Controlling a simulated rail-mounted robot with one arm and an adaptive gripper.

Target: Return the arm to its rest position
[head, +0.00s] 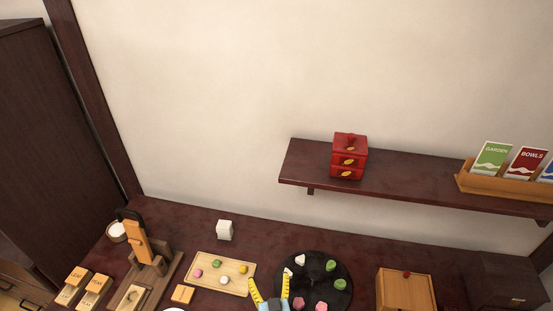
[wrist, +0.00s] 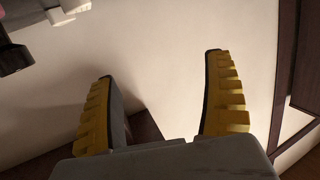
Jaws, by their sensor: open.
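My gripper (head: 271,294) shows at the bottom edge of the head view, with two yellow fingers spread apart. It is over the counter between the wooden board and the round black tray. In the wrist view my gripper (wrist: 160,105) is open and empty, its ridged yellow fingers wide apart. A pale wall (wrist: 160,40) fills the space beyond the fingers there. Most of my arm is out of the head view.
The dark red counter (head: 190,225) holds a wooden board (head: 208,262) with small sweets, a black tray (head: 335,270) with more sweets, a wooden box (head: 405,290) and a wooden press (head: 150,262). A wall shelf (head: 400,185) above carries a red stacked box (head: 348,160) and upright cards (head: 490,158).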

